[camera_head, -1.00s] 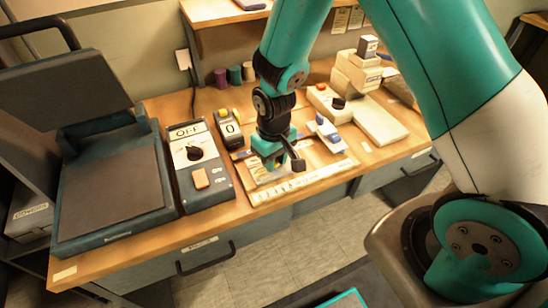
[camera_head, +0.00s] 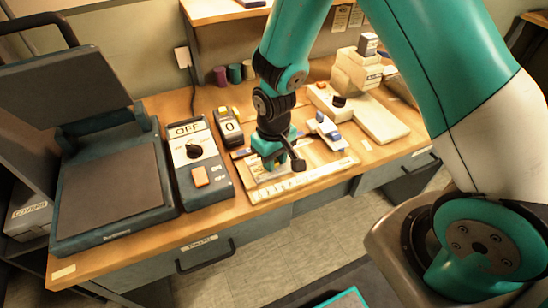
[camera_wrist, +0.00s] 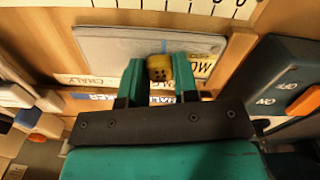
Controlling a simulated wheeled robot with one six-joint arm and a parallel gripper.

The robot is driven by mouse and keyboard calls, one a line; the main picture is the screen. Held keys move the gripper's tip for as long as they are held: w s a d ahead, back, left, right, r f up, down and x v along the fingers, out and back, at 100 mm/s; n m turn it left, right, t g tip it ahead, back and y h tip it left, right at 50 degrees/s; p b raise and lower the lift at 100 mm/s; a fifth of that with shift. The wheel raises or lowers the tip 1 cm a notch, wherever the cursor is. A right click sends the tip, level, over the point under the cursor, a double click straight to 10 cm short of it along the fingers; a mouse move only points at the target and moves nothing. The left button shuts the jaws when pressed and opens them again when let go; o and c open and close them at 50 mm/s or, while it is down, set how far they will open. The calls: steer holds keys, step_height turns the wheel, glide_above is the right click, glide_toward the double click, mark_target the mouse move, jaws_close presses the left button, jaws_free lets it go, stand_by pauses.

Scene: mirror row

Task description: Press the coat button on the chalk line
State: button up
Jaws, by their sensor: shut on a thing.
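The coat button (camera_wrist: 159,67) is a small yellow-brown piece with dark holes, between the two teal fingers in the wrist view. My gripper (camera_wrist: 158,72) is shut on it. A grey cloth panel (camera_wrist: 110,44) lies beyond the fingertips, and I cannot tell whether the button touches it. Labels with partly hidden lettering, including "CHALK", show near the fingers. In the head view my gripper (camera_head: 272,158) is low over the work board, and the button is hidden there.
A switch box marked OFF (camera_head: 184,158) and a counter showing 0 (camera_head: 229,127) stand left of my gripper. A flat press (camera_head: 110,195) stands farther left. A blue and white tool (camera_head: 326,130) is to the right. A ruler strip (camera_head: 312,176) runs along the front.

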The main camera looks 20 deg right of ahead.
steer(key=o, duration=0.9)
steer(key=shift+o, duration=0.2)
step_height(320, 180, up, 17)
steer(key=s+a+r+n+y, duration=0.2)
steer(key=s+r, duration=0.2)
steer(key=s, duration=0.5)
steer(key=s+a+r+n+y, duration=0.2)
steer(key=s+r, duration=0.3)
steer(key=s, duration=0.4)
steer(key=shift+s+a, duration=0.2)
steer(key=shift+a, duration=0.1)
